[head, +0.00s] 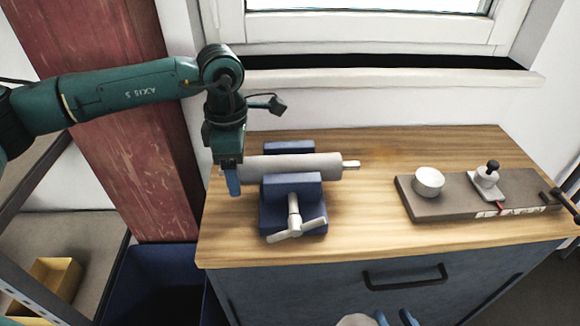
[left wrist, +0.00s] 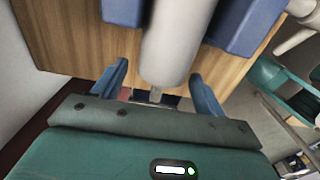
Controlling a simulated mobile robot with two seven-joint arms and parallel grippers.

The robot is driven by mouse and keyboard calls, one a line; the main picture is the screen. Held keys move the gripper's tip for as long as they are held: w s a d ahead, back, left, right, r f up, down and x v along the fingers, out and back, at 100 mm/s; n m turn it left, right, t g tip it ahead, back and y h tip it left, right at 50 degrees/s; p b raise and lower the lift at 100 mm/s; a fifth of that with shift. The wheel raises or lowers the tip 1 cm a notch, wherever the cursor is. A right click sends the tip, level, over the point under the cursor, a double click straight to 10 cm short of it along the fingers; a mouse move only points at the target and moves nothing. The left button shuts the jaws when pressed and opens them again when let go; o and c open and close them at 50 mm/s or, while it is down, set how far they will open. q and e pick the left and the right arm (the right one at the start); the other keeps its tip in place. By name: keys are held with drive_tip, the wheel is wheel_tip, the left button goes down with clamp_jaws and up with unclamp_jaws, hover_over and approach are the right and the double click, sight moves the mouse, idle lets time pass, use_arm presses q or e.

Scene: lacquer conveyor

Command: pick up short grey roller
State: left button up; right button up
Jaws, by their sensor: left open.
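The short grey roller (head: 310,165) lies across the blue vise (head: 292,222) on the wooden bench top, between its two blue jaws. A thin metal stub sticks out at its right end. My left gripper (head: 232,180) is over the roller's left end, pointing down. In the left wrist view the roller (left wrist: 178,48) reaches in between the open blue fingers of my left gripper (left wrist: 160,82), with a gap on each side. My right gripper (head: 395,317) is low at the bottom edge, in front of the cabinet, with its blue fingertips apart and nothing seen between them.
A dark board (head: 440,208) at the right of the bench carries a white round cup (head: 428,181) and a small black-knobbed device (head: 487,175). The vise handle (head: 296,228) juts forward. A window sill (head: 400,79) runs behind. A dark blue bin (head: 160,285) stands left.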

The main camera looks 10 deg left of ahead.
use_arm(q)
drive_tip(key=c, duration=1.3)
